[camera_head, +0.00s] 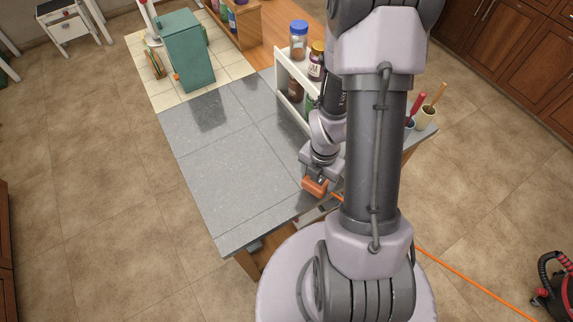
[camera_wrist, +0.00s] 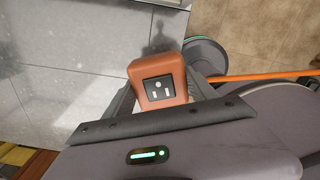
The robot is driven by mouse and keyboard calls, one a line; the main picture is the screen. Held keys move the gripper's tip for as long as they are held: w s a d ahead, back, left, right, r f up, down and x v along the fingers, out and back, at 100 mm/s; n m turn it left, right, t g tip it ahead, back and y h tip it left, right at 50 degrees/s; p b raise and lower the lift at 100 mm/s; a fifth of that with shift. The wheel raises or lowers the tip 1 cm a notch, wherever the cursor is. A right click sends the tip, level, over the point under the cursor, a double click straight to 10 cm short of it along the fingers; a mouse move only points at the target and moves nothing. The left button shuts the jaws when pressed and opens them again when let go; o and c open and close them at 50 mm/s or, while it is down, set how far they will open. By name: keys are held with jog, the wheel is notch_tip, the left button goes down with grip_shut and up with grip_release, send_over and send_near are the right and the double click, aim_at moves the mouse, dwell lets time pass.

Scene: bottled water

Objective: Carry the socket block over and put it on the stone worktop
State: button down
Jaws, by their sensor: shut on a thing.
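The socket block (camera_head: 315,187) is a small orange block with a black socket face; an orange cable runs from it. It also shows in the wrist view (camera_wrist: 157,82), between the two fingers. My gripper (camera_head: 318,178) is shut on the socket block and holds it near the front right edge of the stone worktop. The stone worktop (camera_head: 215,165) is grey and tiled, and most of it is bare. I cannot tell whether the block touches the worktop. My arm hides part of the worktop's right side.
A white rack (camera_head: 283,98) with bottles stands at the back right of the worktop. A green box (camera_head: 190,52) stands on cream tiles beyond it. The orange cable (camera_head: 470,282) runs across the floor to the right. The worktop's left and middle are clear.

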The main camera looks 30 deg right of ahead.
jog(key=b, duration=0.1)
send_over(293, 178)
jog(key=shift+f, duration=0.5)
jog(key=shift+f+b, duration=0.85)
jog(key=shift+f, duration=0.8)
jog(key=shift+f, duration=0.2)
jog(key=shift+c, duration=1.4)
grip_release()
jog(key=shift+r, duration=0.1)
